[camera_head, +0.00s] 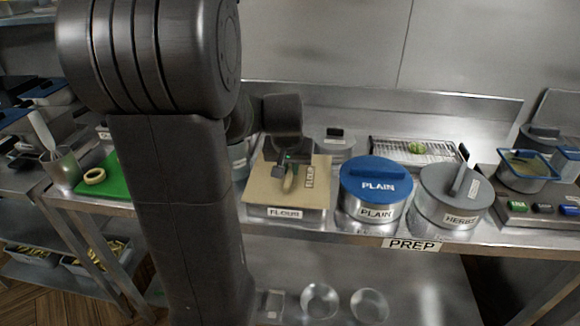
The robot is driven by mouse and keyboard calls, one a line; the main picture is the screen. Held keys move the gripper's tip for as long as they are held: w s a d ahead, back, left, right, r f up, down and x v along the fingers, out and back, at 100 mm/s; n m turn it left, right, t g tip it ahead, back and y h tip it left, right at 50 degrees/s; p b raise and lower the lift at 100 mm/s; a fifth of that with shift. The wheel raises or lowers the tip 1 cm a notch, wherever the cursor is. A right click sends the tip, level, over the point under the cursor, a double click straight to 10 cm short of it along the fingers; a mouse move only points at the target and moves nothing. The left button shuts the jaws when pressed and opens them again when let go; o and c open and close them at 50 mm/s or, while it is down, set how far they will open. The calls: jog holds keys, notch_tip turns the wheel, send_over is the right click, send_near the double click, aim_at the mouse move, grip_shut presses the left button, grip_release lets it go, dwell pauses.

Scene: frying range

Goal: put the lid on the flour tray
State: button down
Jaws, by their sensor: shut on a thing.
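The flour lid (264,187) is a flat beige square with a raised handle and a FLOUR label near its right edge. It lies over the steel flour tray (312,214), which has a FLOUR label on its front. The lid covers the tray's opening, so the inside is hidden. I cannot tell whether the lid rests fully on the rim or sits slightly above it. My gripper (287,170) is over the middle of the lid and shut on its handle. My arm hides part of the tray's surroundings at the left.
A round tin with a blue PLAIN lid (376,178) stands close at right, then a grey-lidded HERBS tin (450,191). A wire rack (418,152) is behind. A green board (106,182) with a ring lies left. The PREP counter edge (411,245) is in front.

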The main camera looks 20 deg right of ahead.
jog(key=c, duration=1.3)
grip_release()
jog(key=shift+c, duration=0.2)
jog(key=v, duration=1.4)
jog(key=shift+f, duration=0.1)
